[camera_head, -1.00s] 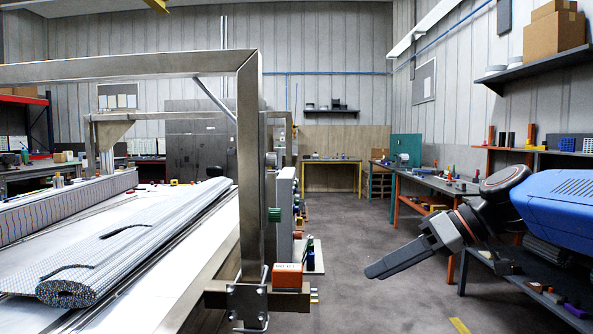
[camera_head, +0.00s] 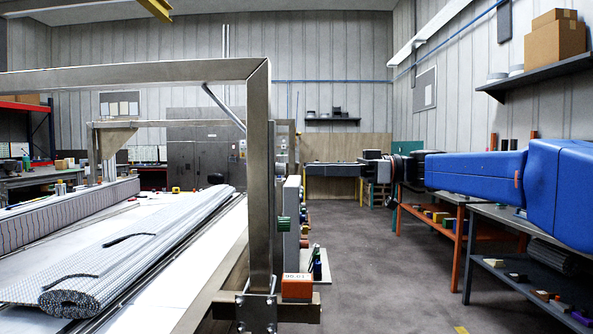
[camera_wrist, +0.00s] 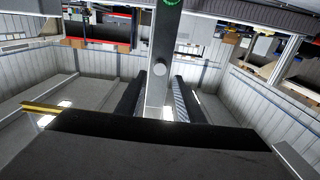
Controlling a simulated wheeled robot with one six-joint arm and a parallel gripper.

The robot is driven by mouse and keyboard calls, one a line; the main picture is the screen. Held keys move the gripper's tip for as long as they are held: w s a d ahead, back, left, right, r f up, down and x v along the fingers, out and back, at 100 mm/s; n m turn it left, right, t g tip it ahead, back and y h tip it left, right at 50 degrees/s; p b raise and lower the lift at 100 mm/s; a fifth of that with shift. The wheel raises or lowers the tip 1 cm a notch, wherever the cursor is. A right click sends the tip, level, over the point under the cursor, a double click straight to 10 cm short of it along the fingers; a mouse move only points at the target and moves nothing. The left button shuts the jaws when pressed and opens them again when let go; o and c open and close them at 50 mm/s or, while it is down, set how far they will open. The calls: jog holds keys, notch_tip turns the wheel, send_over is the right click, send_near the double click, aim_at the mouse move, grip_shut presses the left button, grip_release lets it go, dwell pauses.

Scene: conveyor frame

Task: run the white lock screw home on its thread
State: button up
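In the wrist view a pale round knob (camera_wrist: 159,69), which looks like the white lock screw, sits on the face of a grey metal post (camera_wrist: 163,40). A green ringed knob (camera_wrist: 172,3) shows at the top edge on the same post. My gripper (camera_wrist: 159,80) is open and empty, its two dark fingers apart, with the post and pale knob seen between them. In the head view my gripper (camera_head: 306,170) points left toward the post (camera_head: 259,180), with a gap before it. The green knob (camera_head: 284,224) is below it; I cannot make out the white screw there.
An orange block (camera_head: 296,288) sits on the frame's lower bracket. A pale upright panel (camera_head: 293,205) stands just behind the post. A rolled grey belt (camera_head: 130,250) lies on the conveyor at left. Benches (camera_head: 480,230) line the right side; the floor (camera_head: 375,270) between is clear.

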jog(key=a, duration=0.6)
jog(key=shift+w, duration=0.1)
grip_shut()
jog(key=m, duration=3.4)
jog(key=shift+o, duration=1.1)
grip_release()
jog(key=shift+m, duration=0.3)
